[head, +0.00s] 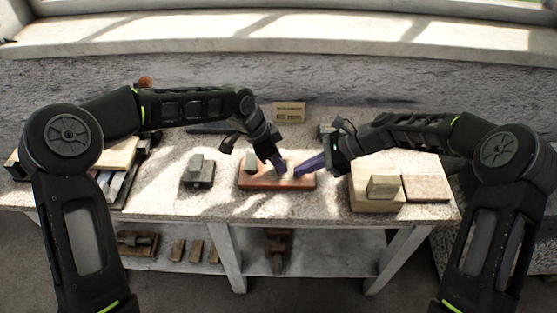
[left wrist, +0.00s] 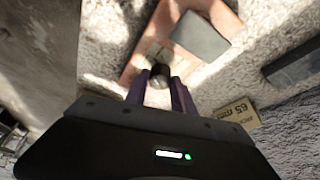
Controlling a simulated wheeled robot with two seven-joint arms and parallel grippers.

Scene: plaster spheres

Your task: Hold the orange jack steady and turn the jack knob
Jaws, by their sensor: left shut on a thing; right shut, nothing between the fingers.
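The orange jack (head: 256,184) lies on the middle of the table, a flat orange base with a grey block (head: 251,161) on it. It also shows in the left wrist view (left wrist: 222,14), with the grey block (left wrist: 201,36) beside a dark round piece that looks like the jack knob (left wrist: 160,71). My left gripper (head: 280,167) comes down onto the jack from above; in the left wrist view its purple fingers (left wrist: 159,88) are shut on that dark knob. My right gripper (head: 297,172) is shut and empty, its fingertips low at the jack's right part; whether they touch it I cannot tell.
A grey block on a dark base (head: 197,172) stands left of the jack. Pale stone blocks (head: 376,190) stand to the right. A small cardboard sign (head: 290,112) stands behind. Boards and tools lie at the left end. The table front near the jack is clear.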

